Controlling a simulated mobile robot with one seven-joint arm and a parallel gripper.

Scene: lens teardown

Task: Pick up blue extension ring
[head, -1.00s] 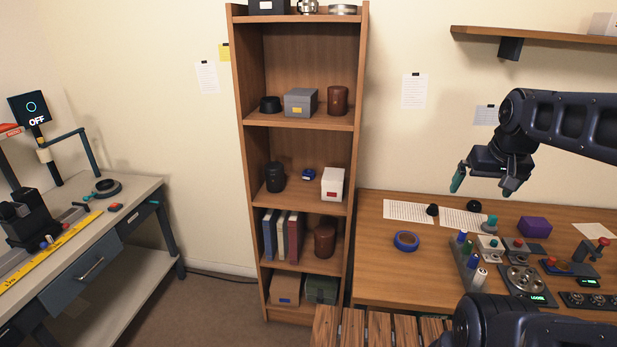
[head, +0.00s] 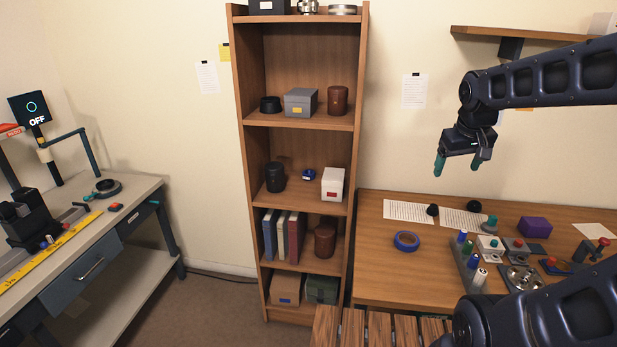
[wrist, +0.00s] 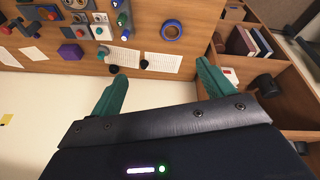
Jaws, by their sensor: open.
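A blue ring (head: 406,241) lies flat on the left part of the wooden desk (head: 385,268). It also shows near the top of the wrist view (wrist: 171,30). A small blue object (head: 308,174) sits on a middle shelf of the bookcase; it is too small to tell whether it is a ring. My gripper (head: 457,165) hangs in the air above the back of the desk, up and to the right of the blue ring. Its teal fingers are apart, with nothing between them, as the wrist view (wrist: 160,88) also shows.
The tall wooden bookcase (head: 239,130) stands left of the desk, with boxes, books and dark cylinders. Control stations and a purple box (head: 534,227) crowd the desk's right side. A wall shelf (head: 520,33) is above my arm. A grey workbench (head: 140,186) stands far left.

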